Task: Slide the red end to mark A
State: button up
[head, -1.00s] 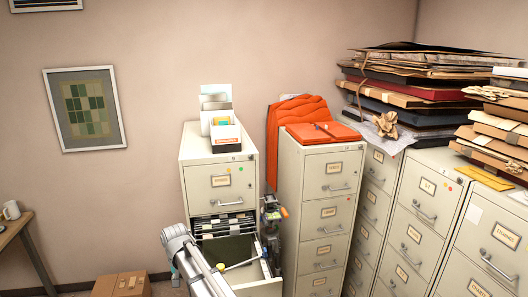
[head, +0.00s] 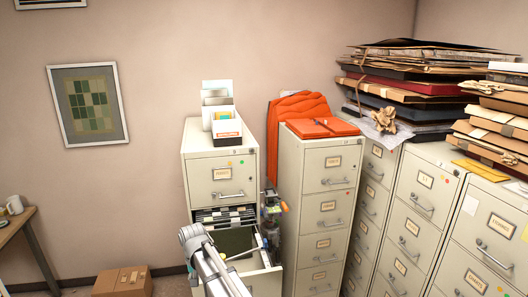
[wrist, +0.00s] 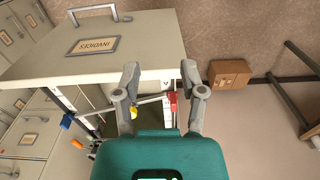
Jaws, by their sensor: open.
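The red end (wrist: 172,102) shows in the wrist view at the right end of a thin grey rod (wrist: 148,100) across the open drawer. A pale strip (wrist: 167,115) runs beside it; I cannot read a mark A on it. A yellow piece (wrist: 134,112) sits left of the red end. My gripper (wrist: 160,72) is open and empty, its fingers spread on either side of the rod's right part in the picture. I cannot tell how far above it they are. In the head view my arm hides the red end; the open drawer (head: 266,283) shows behind.
The drawer front labelled Invoices (wrist: 125,47) has a grey handle (wrist: 92,10). Filing cabinets (head: 318,215) stand close on the right, with tools (head: 271,215) in the gap. A cardboard box (head: 122,282) is on the floor at left, where the floor is mostly free.

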jog(key=s+d+f+b, duration=0.4)
jog(key=d+f+b, duration=0.2)
jog(key=d, duration=0.6)
jog(key=s+d+f+m+b, duration=0.1)
jog(key=s+d+f+b, duration=0.3)
jog(key=d, duration=0.9)
jog(key=s+d+f+m+b, duration=0.1)
jog(key=s+d+f+b, duration=0.3)
jog(key=d+f+b, duration=0.4)
jog(key=d, duration=0.5)
jog(key=shift+s+d+f, duration=0.2)
jog(key=shift+s+f, duration=0.15)
jog(key=shift+s, duration=0.05)
